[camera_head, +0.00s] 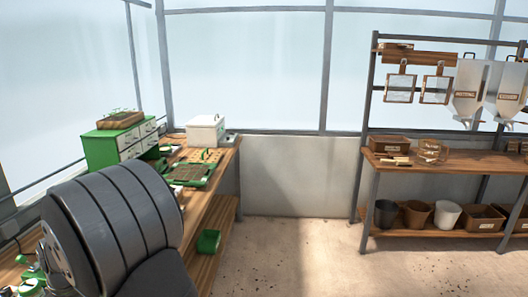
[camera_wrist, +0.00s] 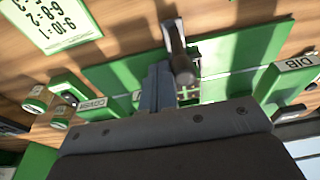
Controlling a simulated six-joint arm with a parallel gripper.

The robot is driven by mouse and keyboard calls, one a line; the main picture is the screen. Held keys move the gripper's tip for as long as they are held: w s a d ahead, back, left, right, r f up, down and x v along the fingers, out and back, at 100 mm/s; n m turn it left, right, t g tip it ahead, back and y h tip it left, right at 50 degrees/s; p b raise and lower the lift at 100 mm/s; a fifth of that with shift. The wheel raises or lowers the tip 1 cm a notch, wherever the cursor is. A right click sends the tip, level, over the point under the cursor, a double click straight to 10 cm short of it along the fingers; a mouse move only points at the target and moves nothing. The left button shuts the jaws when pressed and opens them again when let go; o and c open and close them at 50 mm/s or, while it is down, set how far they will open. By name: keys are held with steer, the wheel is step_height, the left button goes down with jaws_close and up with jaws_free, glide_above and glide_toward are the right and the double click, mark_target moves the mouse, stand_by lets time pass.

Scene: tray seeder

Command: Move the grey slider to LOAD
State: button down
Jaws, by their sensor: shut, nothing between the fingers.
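In the wrist view my gripper (camera_wrist: 158,88) is shut, its narrow grey fingers pressed together. They point at a green machine panel (camera_wrist: 238,52) on the wooden bench. A dark grey, rounded handle (camera_wrist: 182,62) stands out just beside the fingertips; I cannot tell whether it is the grey slider or whether the fingers touch it. No LOAD mark is legible. Green parts carry labels, COVER (camera_wrist: 92,103) on the left and DIB (camera_wrist: 296,63) on the right. In the head view my arm covers the near bench, and the gripper and slider are hidden.
A white sign with numbers (camera_wrist: 52,27) lies upper left in the wrist view. In the head view, a green drawer cabinet (camera_head: 102,149), a green-rimmed tray (camera_head: 207,180) and a white box (camera_head: 205,130) stand on the bench. A shelf rack (camera_head: 372,158) stands right, across open floor.

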steer(key=shift+s, duration=1)
steer(key=shift+s+r, duration=0.25)
steer(key=shift+r, duration=0.9)
steer(key=shift+s+r, duration=0.3)
steer(key=shift+r, duration=0.9)
steer(key=shift+s+r, duration=0.25)
steer(key=shift+r, duration=0.9)
step_height(320, 180, down, 6)
steer(key=shift+s+f, duration=0.25)
steer(key=shift+s, duration=0.15)
steer(key=shift+r, duration=0.1)
